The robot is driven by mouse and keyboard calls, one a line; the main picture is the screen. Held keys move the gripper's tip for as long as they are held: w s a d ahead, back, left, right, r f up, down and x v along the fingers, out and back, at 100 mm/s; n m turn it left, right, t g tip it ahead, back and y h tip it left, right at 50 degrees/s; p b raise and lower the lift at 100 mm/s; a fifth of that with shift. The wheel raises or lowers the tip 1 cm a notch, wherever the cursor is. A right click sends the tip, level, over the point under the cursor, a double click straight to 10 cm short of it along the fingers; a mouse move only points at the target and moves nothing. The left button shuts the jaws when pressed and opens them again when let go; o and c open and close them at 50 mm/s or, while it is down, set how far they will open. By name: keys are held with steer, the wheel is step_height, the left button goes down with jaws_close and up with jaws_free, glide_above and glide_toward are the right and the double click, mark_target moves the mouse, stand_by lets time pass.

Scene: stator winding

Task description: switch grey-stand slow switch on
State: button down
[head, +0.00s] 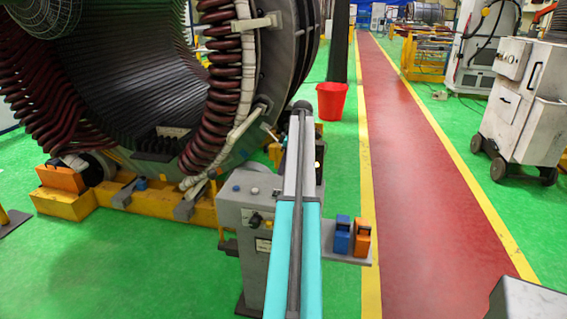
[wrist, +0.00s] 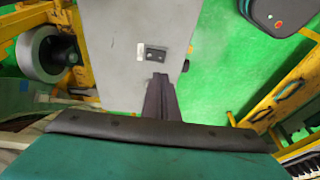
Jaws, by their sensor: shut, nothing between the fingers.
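The grey stand (head: 232,213) is in the lower middle of the head view, partly behind my arm. Its face bears a dark switch (head: 256,220), small buttons and a pale label (head: 264,245); I cannot read which switch is the slow one. In the wrist view a grey panel (wrist: 112,85) fills the upper middle, with a small dark switch plate (wrist: 155,54) and a white label beside it. My gripper (wrist: 160,76) is shut and empty, its dark fingertips just below that plate in the picture. Whether they touch the panel cannot be told. The fingers do not show clearly in the head view.
A blue block (head: 342,236) and an orange block (head: 362,238) sit on the stand's side shelf. The large stator (head: 245,85) with dark red coils rises behind on yellow supports. A red bucket (head: 331,102) stands farther back. The red walkway (head: 415,150) at right is clear.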

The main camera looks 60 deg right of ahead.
steer(key=p, duration=0.2)
glide_above(276, 195)
steer(key=d, duration=0.1)
steer(key=f, duration=0.7)
steer(key=shift+s, duration=0.3)
steer(key=shift+f, duration=1)
steer(key=shift+a, duration=0.1)
steer(key=shift+s+a+f+h+b, duration=0.2)
steer(key=shift+f+h+b, duration=0.15)
steer(key=shift+b, duration=0.2)
steer(key=shift+w+d+r, duration=0.1)
steer(key=shift+r, duration=0.05)
steer(key=shift+w+d, duration=0.1)
steer(key=shift+d, duration=0.1)
steer(key=shift+w+d+r, duration=0.15)
steer(key=shift+d+r, duration=0.05)
steer(key=shift+d, duration=0.35)
